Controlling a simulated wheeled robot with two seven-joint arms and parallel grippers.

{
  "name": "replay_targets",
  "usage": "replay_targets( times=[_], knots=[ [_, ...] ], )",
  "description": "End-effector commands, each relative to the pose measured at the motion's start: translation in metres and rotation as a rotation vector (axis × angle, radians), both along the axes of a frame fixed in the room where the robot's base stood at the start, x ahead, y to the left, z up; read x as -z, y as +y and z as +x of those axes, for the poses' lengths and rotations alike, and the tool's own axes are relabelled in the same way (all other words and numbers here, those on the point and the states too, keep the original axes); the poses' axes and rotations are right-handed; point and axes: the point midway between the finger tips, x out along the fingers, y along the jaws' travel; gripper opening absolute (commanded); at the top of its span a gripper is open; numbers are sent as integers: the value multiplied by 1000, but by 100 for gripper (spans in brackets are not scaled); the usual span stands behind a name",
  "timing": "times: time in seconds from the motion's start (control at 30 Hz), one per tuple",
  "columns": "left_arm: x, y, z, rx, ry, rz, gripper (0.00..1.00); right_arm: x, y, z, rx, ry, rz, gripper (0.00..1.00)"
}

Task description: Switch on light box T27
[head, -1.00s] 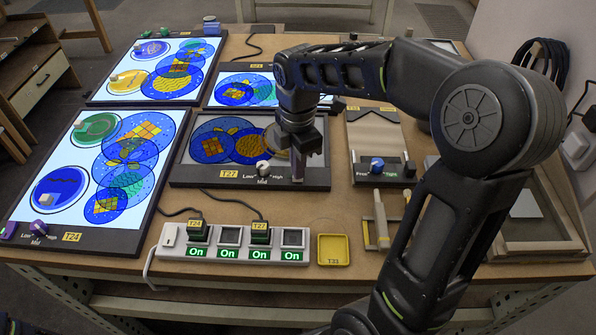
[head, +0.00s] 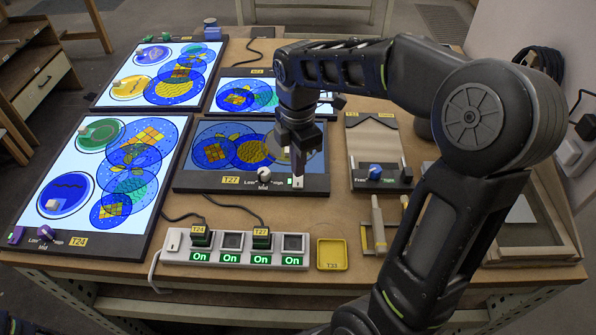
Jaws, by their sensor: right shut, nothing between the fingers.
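Light box T27 (head: 215,182) lies flat in the middle of the table, with patterned glass discs on its panel. Its panel looks dim grey-blue, duller than its lit neighbours. A knob (head: 264,174) marked Low, Mid and High sits on its dark front edge, beside the T27 label (head: 230,180). My right gripper (head: 298,182) points down, shut and empty, with its tip at the right part of that front edge. A small green-white spot shows at the tip; the switch there is mostly hidden. My left gripper is not in view.
Lit light box T24 (head: 92,241) is at left, with other lit boxes behind. A power strip (head: 236,263) in front shows several green On signs, with a T27 plug (head: 262,239). A yellow tray (head: 332,254) and a knobbed panel (head: 375,172) stand to the right.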

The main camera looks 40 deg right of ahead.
Motion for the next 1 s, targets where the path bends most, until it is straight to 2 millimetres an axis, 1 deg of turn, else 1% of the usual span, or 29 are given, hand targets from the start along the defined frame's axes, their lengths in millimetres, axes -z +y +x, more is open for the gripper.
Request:
replay_targets(
  times=[0.03, 0.33, 0.47, 1.0],
  knots=[
    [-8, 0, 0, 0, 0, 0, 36, -9, 0, 0, 0, -1, 0, 0],
    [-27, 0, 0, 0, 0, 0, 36, -32, 0, 0, 0, -1, 0, 0],
    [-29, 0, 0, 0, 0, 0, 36, -34, 0, 0, 0, -1, 0, 0],
    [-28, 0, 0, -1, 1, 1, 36, -34, 0, 0, 0, -1, 0, 0]
  ],
)
